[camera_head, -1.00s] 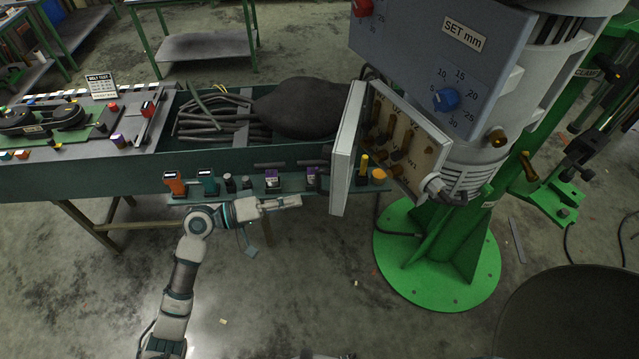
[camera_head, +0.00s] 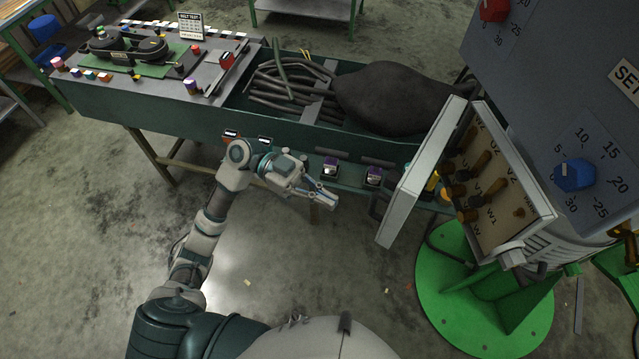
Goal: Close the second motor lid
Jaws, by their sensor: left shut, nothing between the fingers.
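The motor's terminal box (camera_head: 500,185) stands open at the right, with brass-coloured terminals inside. Its pale grey lid (camera_head: 418,180) is swung out on the box's left side, edge-on to me. My left gripper (camera_head: 332,203) is shut and empty, to the left of the lid and apart from it, in front of the bench's lower shelf. My right gripper is not in view. The lid's inner face is mostly hidden.
A green bench (camera_head: 130,105) runs behind my left arm, holding cables and a dark sack (camera_head: 395,95). Its lower shelf carries small purple-topped items (camera_head: 373,175). A grey panel with a blue knob (camera_head: 574,175) is at the right. The green round base (camera_head: 480,310) stands below.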

